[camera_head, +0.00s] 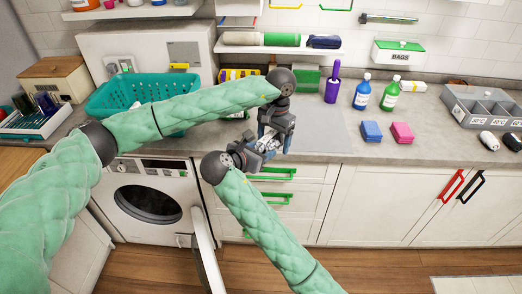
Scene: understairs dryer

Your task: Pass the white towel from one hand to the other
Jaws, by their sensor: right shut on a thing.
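A small piece of white cloth, the white towel (268,143), shows between my two grippers, above the front edge of the counter. My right gripper (258,150) comes from below, points up and right, and is shut on the towel. My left gripper (275,138) points down from above, with its fingers close around or beside the towel. Whether its fingers are shut on the cloth cannot be told. Most of the towel is hidden by the grippers.
A teal basket (115,97) stands on the counter behind my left arm. A washer (150,200) with an open door (207,250) is below. A purple bottle (332,85), blue bottle (362,92), green bottle (390,94), blue sponge (371,131) and pink sponge (402,132) stand right.

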